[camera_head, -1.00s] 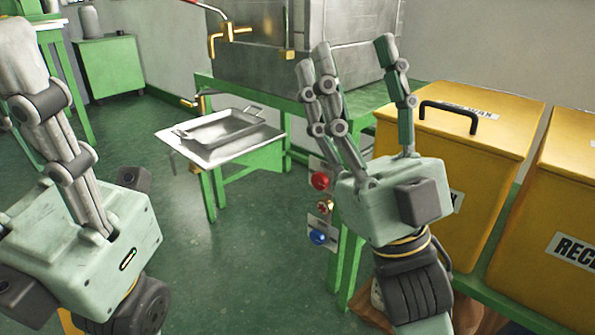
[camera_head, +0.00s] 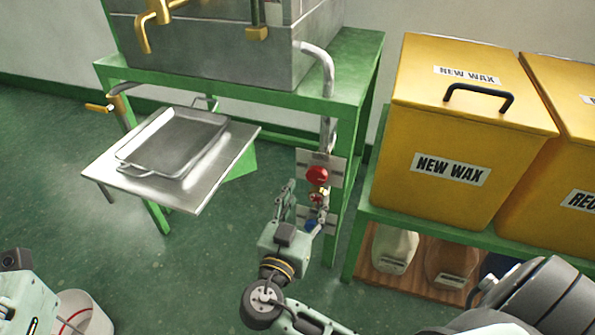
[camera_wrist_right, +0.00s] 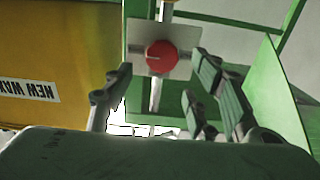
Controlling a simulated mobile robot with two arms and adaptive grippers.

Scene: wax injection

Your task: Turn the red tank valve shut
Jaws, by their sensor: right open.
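The red tank valve (camera_head: 317,175) is a round red knob on a grey plate by the green table's leg, under a bent pipe. My right gripper (camera_head: 306,192) is open and empty, just below and in front of the knob. In the right wrist view its fingers (camera_wrist_right: 160,82) stand apart on both sides below the knob, with no clear contact. My left gripper (camera_head: 25,298) shows only its palm at the lower left; its fingers are out of frame.
A smaller red-and-brass valve (camera_head: 317,198) and a blue knob (camera_head: 311,225) sit below, partly hidden by my right gripper. Yellow NEW WAX bin (camera_head: 445,190) stands right. A metal tray (camera_head: 180,140) lies left on a plate. Jugs (camera_head: 393,248) stand under the bins.

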